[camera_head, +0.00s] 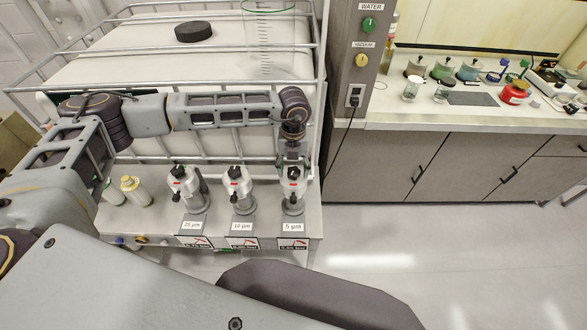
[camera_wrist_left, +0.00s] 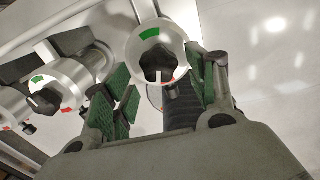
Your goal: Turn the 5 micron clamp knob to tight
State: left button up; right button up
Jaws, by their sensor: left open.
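The 5 micron filter housing (camera_head: 292,188) stands at the right end of a row on the shelf, above its "5 µm" label. In the left wrist view its round silver head carries a black clamp knob (camera_wrist_left: 158,64). The knob's white pointer line faces down, near a red mark; a green arc lies on the opposite side of the dial. My left gripper (camera_head: 292,160) is just above and behind this housing. In the left wrist view the open gripper (camera_wrist_left: 160,88) has green-padded fingers on either side of the housing, apart from the knob. My right gripper is not in view.
The 10 micron (camera_head: 238,186) and 25 micron (camera_head: 186,186) housings stand close by on the left. A caged white tank (camera_head: 130,65) is behind the row. A grey cabinet (camera_head: 440,165) with a lab counter is at right. The floor at front right is clear.

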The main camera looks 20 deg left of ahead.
pick_arm(q)
jog(key=shift+f, duration=1.05)
jog(key=c, duration=1)
jog(key=shift+c, duration=0.2)
jog(key=shift+f, duration=0.1)
